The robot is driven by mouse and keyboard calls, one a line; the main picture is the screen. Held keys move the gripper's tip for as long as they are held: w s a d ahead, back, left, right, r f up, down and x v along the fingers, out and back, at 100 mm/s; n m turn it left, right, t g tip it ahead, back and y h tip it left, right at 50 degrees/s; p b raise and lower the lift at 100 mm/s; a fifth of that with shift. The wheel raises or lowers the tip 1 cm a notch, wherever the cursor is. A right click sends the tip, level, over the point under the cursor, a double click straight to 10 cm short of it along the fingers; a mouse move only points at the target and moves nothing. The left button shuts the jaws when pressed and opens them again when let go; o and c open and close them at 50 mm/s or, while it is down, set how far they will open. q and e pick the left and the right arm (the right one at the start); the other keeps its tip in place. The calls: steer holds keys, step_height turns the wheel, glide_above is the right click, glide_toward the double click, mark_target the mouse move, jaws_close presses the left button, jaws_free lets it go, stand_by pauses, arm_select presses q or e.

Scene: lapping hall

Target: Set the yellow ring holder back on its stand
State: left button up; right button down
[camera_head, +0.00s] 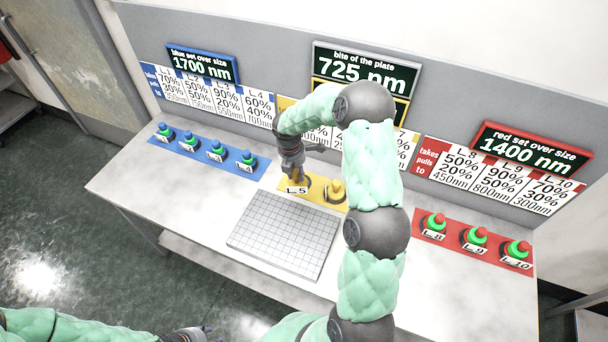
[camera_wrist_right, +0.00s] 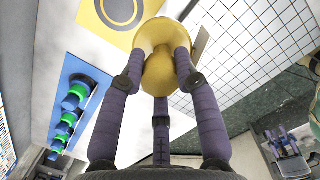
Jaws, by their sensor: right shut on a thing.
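My right gripper (camera_head: 293,172) is shut on a yellow ring holder (camera_head: 298,180) above the left part of the yellow mat (camera_head: 318,194). In the right wrist view, three fingers close around the yellow holder (camera_wrist_right: 157,42), and the edge of a white tag sticks out beside it. An empty dark ring mark shows on the yellow mat (camera_wrist_right: 88,14) next to the holder. Its height above the mat is hard to tell. A second yellow holder (camera_head: 337,190) stands on the mat's right part. My left gripper (camera_head: 188,334) is at the bottom edge, far from the table objects; its fingers are unclear.
A grey gridded plate (camera_head: 283,235) lies in front of the yellow mat. Several blue-capped holders stand on the blue mat (camera_head: 204,157) at left. Red-capped ones stand on the red mat (camera_head: 455,252) at right. Sign panels line the back wall. The table's left front is clear.

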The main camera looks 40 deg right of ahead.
steer(key=shift+w+d+f+b, duration=0.1)
steer(key=shift+w+d+f, duration=1)
steer(key=shift+f, duration=0.7)
steer(key=shift+w+d+f+b, duration=0.1)
steer(key=shift+w+d+f, duration=0.95)
steer(key=shift+f, duration=0.7)
steer(key=shift+w+d+f+b, duration=0.1)
steer(key=shift+w+d+f, duration=1)
steer(key=shift+f, duration=0.7)
steer(key=shift+s+f, duration=0.1)
steer(key=c, duration=0.9)
jaws_free()
step_height(320, 180, up, 12)
steer(key=a, duration=0.1)
steer(key=shift+a+p, duration=0.25)
steer(key=shift+p, duration=0.1)
